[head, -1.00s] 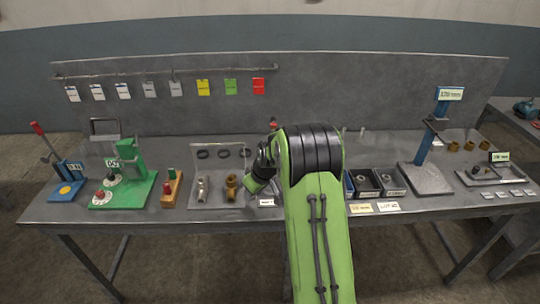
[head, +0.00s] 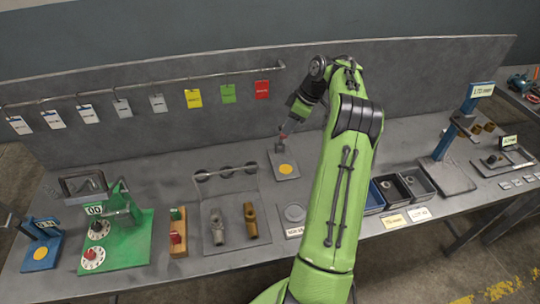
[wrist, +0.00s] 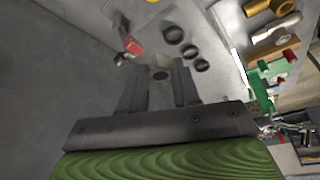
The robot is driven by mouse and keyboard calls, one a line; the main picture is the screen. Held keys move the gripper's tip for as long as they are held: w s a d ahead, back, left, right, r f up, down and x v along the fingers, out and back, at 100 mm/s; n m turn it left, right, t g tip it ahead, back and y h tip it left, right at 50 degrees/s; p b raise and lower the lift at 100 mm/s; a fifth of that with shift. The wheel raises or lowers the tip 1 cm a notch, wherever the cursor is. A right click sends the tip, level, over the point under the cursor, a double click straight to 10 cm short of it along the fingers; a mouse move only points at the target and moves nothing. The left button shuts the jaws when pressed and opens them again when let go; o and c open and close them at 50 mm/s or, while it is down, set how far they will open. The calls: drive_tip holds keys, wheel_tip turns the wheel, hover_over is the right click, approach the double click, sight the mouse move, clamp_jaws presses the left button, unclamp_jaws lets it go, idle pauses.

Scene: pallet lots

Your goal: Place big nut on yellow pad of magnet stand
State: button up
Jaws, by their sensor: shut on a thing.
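My gripper (wrist: 160,84) is shut on the big nut (wrist: 160,73), a grey piece with a dark hole, held between the fingertips in the wrist view. In the head view my gripper (head: 291,122) is at the back of the bench, above and behind the magnet stand (head: 274,158). The stand is a grey plate with a round yellow pad (head: 286,169), which is bare. A red part (wrist: 133,46) of the stand shows close to my fingertips in the wrist view. I cannot make out the nut clearly in the head view.
A rack with dark rings (head: 226,172) and two metal fittings (head: 250,220) stands left of the stand. A green fixture (head: 118,240) and a blue stand with another yellow disc (head: 40,252) are farther left. Small bins (head: 412,180) lie right of my arm.

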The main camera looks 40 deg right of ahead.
sight(284, 169)
drive_tip(key=f+b, duration=0.1)
drive_tip(key=f, duration=0.5)
drive_tip(key=f+b, duration=0.2)
drive_tip(key=f, duration=0.4)
drive_tip(key=f+b, duration=0.2)
drive_tip(key=f, duration=0.4)
drive_tip(key=shift+s, duration=0.25)
drive_tip(key=o, duration=1)
drive_tip(key=shift+o, duration=0.2)
drive_tip(key=shift+r+p, duration=0.25)
drive_tip(key=shift+p, duration=0.05)
drive_tip(key=p+v, duration=0.2)
drive_tip(key=v, duration=1)
drive_tip(key=w+a+r+m+h, duration=0.1)
drive_tip(key=a+r, duration=0.6)
drive_tip(key=a, duration=0.5)
drive_tip(key=a+r+m+h, duration=0.1)
drive_tip(key=a+r, duration=0.7)
drive_tip(key=a, duration=0.3)
drive_tip(key=s+a+r+m, duration=0.2)
drive_tip(key=s+a+r, duration=0.1)
drive_tip(key=s+a, duration=0.6)
drive_tip(key=s+a+f+m+t, duration=0.1)
drive_tip(key=s+a, duration=0.4)
drive_tip(key=s, duration=0.6)
wheel_tip(284, 169, down, 2)
drive_tip(key=shift+a+f+m+t, duration=0.15)
drive_tip(key=shift+a+m+t, duration=0.25)
drive_tip(key=shift+m, duration=0.2)
